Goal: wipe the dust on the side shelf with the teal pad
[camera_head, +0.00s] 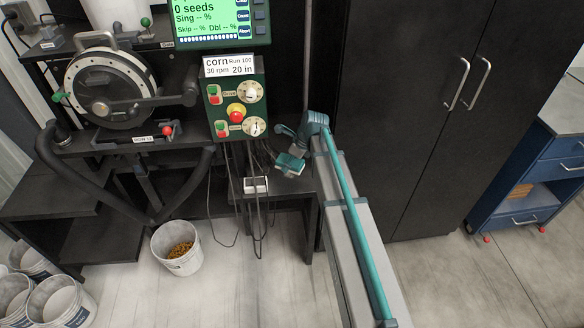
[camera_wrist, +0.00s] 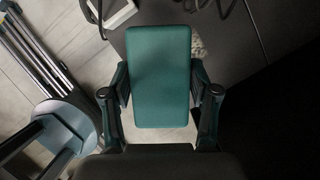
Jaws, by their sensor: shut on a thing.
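The teal pad (camera_wrist: 158,70) is a flat rounded block in the middle of the wrist view. My gripper (camera_wrist: 158,88) is shut on it, with one finger at each long side. In the head view the pad (camera_head: 289,163) and my gripper (camera_head: 290,157) are over the dark side shelf (camera_head: 297,185), beside the machine stand. The shelf (camera_wrist: 232,50) also shows in the wrist view. A pale speckled patch of dust (camera_wrist: 196,46) shows just right of the pad; the pad may hide more of it. I cannot tell whether the pad touches the shelf.
A white box (camera_head: 256,185) with dark cables lies left of the pad; cables hang off the shelf front. The control panel (camera_head: 236,108) is above left. A tall black cabinet (camera_head: 410,120) stands close on the right. A bucket (camera_head: 178,262) with yellow kernels is on the floor.

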